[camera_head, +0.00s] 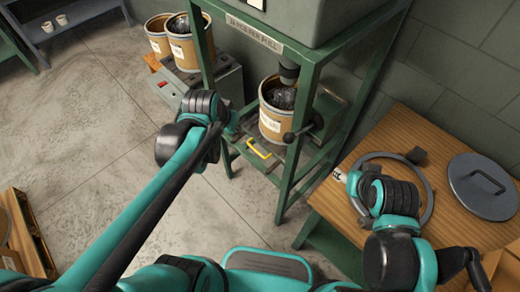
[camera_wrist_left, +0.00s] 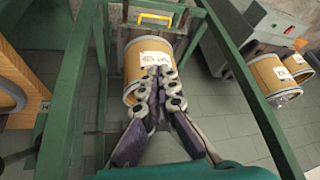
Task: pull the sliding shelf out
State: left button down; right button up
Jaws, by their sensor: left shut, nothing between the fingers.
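The sliding shelf (camera_head: 246,150) is a dark plate low inside a green steel frame (camera_head: 308,85), with a yellow handle (camera_head: 259,149) at its front edge. A tan drum (camera_head: 271,125) with dark contents stands on the shelf. In the left wrist view the handle (camera_wrist_left: 154,18) is at the top, beyond the drum (camera_wrist_left: 150,55). My left gripper (camera_wrist_left: 161,76) is shut and empty, its fingertips in front of the drum and apart from the handle. In the head view its fingers are mostly hidden. My right gripper (camera_head: 356,184) is over the wooden table; its fingers are not clear.
The wooden table (camera_head: 455,145) at right holds a grey ring (camera_head: 430,205) and a round grey lid (camera_head: 483,186). The floor in front is mostly clear.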

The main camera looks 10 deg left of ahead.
pick_arm(q)
jog(key=w+d+f+m+g+b, duration=0.2)
jog(key=w+f+m+b, duration=0.1)
jog(key=w+f, duration=1.1)
pick_arm(e)
notch_tip(320, 180, down, 9)
jog(key=b, duration=0.5)
jog(key=shift+b, duration=0.3)
pick_arm(q)
jog(key=w+d+f+m, duration=0.1)
jog(key=w+f, duration=0.2)
jog(key=f, duration=1)
jog(key=w+d+f+m+h, duration=0.1)
jog(key=w+f, duration=0.2)
jog(key=f, duration=1.1)
jog(key=shift+d+g+h, duration=0.3)
jog(key=shift+d, duration=0.05)
jog(key=shift+s+a, duration=0.1)
jog(key=shift+s, duration=0.05)
pick_arm(e)
jog(key=shift+s, duration=0.15)
